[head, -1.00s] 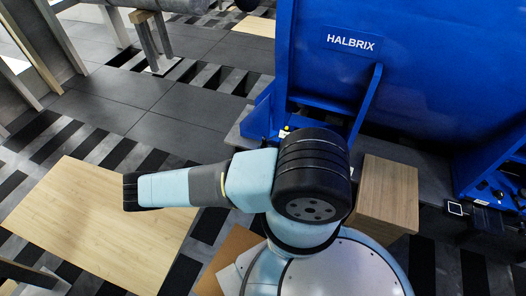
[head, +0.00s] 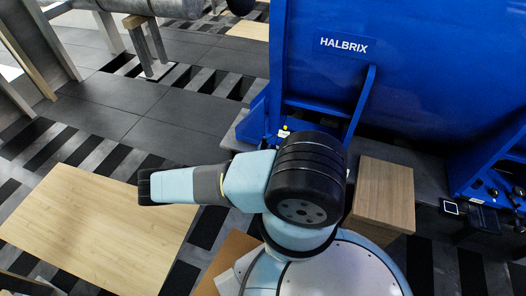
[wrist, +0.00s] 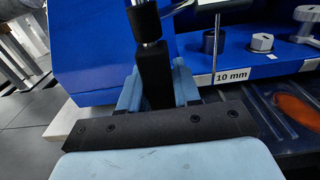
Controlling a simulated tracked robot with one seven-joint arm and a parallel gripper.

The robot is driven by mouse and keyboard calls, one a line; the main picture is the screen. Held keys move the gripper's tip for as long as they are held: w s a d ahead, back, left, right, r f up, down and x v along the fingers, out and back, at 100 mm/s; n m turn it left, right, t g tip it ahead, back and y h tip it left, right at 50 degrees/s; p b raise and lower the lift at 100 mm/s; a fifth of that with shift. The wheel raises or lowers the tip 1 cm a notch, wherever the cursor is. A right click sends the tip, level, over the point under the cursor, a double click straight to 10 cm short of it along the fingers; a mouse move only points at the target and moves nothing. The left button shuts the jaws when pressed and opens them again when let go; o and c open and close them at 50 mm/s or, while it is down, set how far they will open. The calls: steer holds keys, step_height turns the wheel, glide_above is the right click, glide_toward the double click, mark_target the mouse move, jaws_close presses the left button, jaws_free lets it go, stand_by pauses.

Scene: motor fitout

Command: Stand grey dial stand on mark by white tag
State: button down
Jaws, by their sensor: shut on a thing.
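In the wrist view my gripper (wrist: 153,85) is shut on a dark upright post, which I take to be the dial stand (wrist: 154,72). A round black knob and a metal joint sit at its top, and another black part reaches off the upper edge. Its lower end is hidden behind the dark bar of my gripper. A white tag reading "10 mm" (wrist: 233,76) is on the front of a blue ledge to the right. The head view shows a small white tag (head: 284,133) at the blue machine's foot. I cannot make out the mark. My gripper is not visible in the head view.
A dark cylinder (wrist: 213,41), a hex-headed piece (wrist: 262,42) and a star knob (wrist: 306,14) stand on the blue ledge. A dark tray with an orange oval (wrist: 299,108) is at right. The blue HALBRIX machine (head: 420,70) and a wooden block (head: 385,190) are close to my arm.

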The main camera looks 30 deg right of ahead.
steer(key=shift+x, duration=1.75)
steer(key=shift+f, duration=0.2)
steer(key=shift+f, duration=0.35)
stand_by(0.5)
steer(key=c, duration=0.7)
jaws_free()
steer(key=shift+f, duration=0.1)
steer(key=v, duration=1.3)
steer(key=shift+s+a, duration=0.3)
